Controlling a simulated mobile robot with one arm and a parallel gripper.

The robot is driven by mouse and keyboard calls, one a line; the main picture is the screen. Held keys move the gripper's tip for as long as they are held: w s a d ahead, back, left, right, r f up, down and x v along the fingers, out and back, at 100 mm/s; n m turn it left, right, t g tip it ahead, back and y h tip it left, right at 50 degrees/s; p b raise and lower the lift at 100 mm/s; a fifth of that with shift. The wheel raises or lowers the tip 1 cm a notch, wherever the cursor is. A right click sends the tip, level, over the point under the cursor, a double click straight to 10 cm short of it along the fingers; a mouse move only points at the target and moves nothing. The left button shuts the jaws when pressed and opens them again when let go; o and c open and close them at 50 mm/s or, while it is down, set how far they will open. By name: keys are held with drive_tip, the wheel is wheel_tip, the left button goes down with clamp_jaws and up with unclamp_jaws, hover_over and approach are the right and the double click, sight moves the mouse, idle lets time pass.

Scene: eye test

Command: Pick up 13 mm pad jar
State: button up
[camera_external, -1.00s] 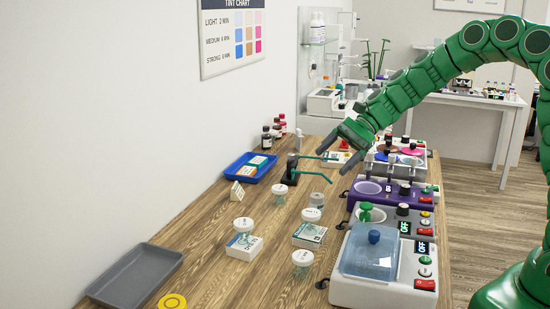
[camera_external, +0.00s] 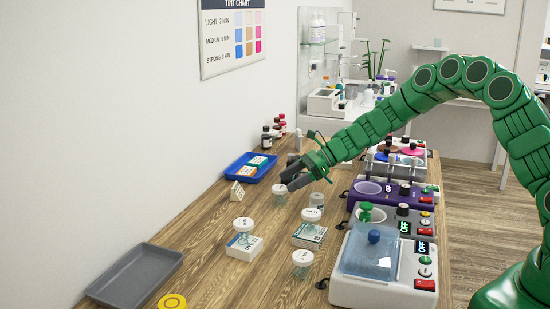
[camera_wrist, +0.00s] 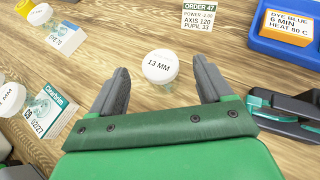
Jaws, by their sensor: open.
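The 13 mm pad jar (camera_wrist: 160,67) has a white lid marked "13 MM" over a clear body. In the wrist view it shows between and just beyond my two dark fingers; a gap remains on both sides. In the external view the same jar (camera_external: 279,189) stands upright on the wooden table, just left of my fingertips. My gripper (camera_external: 291,181) is open and empty, reaching down and left over the table. I cannot tell the exact height of the fingertips above the lid.
An order card (camera_wrist: 203,14) stands behind the jar. A blue tray (camera_external: 233,172) lies beyond it. A black-and-green tool (camera_wrist: 283,112) is close right of my gripper. Other white-lidded jars (camera_external: 243,224) and boxes (camera_external: 310,235) stand nearer the camera. Machines (camera_external: 385,260) line the right; a grey tray (camera_external: 132,276) is front left.

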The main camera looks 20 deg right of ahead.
sight(281, 187)
drive_tip(key=shift+f+x, duration=0.25)
drive_tip(key=shift+x, duration=3.05)
drive_tip(key=shift+d, duration=0.15)
drive_tip(key=c, duration=1)
